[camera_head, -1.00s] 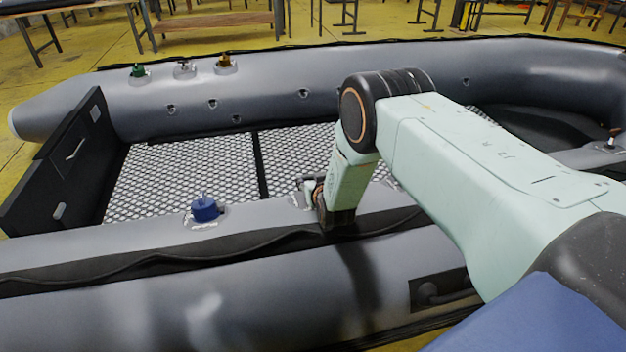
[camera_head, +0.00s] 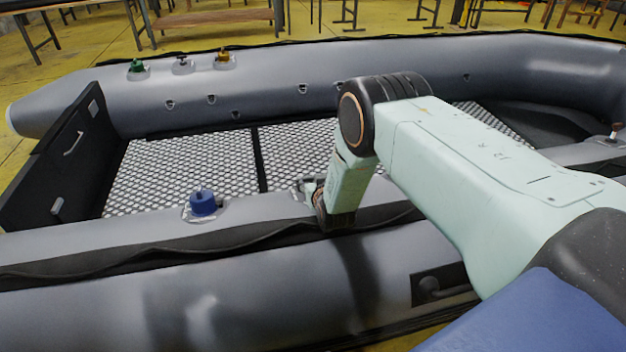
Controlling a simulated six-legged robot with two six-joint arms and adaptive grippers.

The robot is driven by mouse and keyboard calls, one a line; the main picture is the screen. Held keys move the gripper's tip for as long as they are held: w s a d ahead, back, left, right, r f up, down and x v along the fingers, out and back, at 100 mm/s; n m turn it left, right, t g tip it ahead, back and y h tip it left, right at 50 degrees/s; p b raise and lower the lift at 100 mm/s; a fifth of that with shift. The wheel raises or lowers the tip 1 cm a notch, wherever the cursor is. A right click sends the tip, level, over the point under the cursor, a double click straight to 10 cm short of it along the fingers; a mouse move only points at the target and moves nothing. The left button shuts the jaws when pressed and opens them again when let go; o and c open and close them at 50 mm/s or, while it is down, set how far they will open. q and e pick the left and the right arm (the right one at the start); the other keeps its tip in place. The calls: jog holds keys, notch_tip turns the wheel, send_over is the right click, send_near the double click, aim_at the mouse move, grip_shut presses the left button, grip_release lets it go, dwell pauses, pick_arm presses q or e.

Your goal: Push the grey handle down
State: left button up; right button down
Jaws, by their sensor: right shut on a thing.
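My right arm reaches in from the right over the near tube of the grey inflatable boat (camera_head: 180,295). Its gripper (camera_head: 312,192) is low at the inner top edge of that tube. It is shut on a small fitting there, which I take to be the grey handle; the gripper and wrist hide most of it. Part of a pale grey fitting base (camera_head: 299,189) shows just left of the fingers. A blue knob (camera_head: 202,203) stands on the same tube to the left, apart from the gripper. My left gripper is not in view.
Green (camera_head: 137,67), dark grey (camera_head: 182,64) and orange (camera_head: 223,58) knobs stand on the far tube. The boat's patterned floor (camera_head: 185,168) is clear. A black transom board (camera_head: 60,160) closes the left end. Tables stand behind on the yellow floor.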

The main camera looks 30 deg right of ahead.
jog(key=shift+s+f, duration=0.1)
jog(key=shift+f, duration=0.1)
jog(key=shift+c, duration=2.2)
grip_release()
jog(key=v, duration=1.2)
jog(key=shift+r, duration=0.1)
jog(key=shift+w, duration=0.2)
jog(key=shift+x, duration=5.9)
